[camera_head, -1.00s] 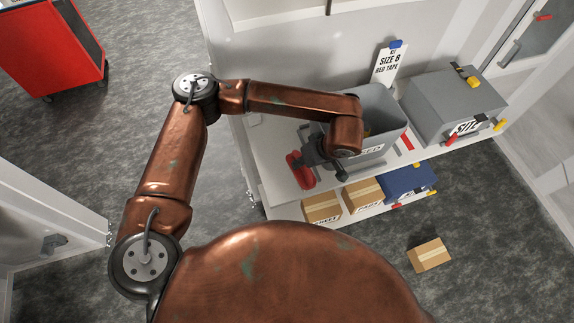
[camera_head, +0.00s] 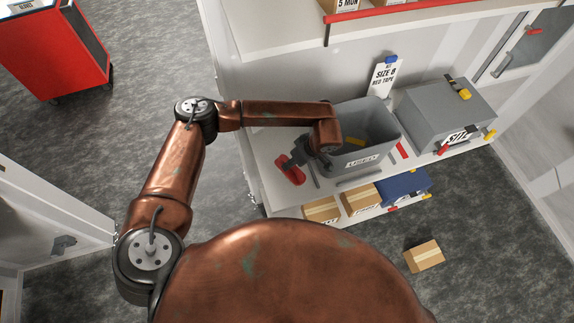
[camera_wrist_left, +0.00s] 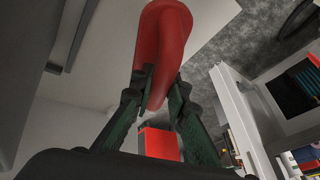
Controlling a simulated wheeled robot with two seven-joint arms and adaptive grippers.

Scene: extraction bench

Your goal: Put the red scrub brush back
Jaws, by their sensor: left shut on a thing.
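The red scrub brush (camera_head: 291,170) is held at the front left of the bench top in the head view. My left gripper (camera_head: 297,158) is shut on it, left of the grey bin. In the left wrist view, the red brush (camera_wrist_left: 163,45) rises from between the dark fingers of my left gripper (camera_wrist_left: 160,98). I cannot tell from the head view whether the brush touches the bench top. Part of the brush is hidden by the gripper. My right gripper is not in view.
The open grey bin (camera_head: 366,163) labelled USED stands right of the gripper, with something yellow inside. A grey case (camera_head: 440,105) is farther right. A SIZE 8 RED TAPE sign (camera_head: 384,75) stands behind. Cardboard boxes (camera_head: 360,198) sit on the shelf below.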

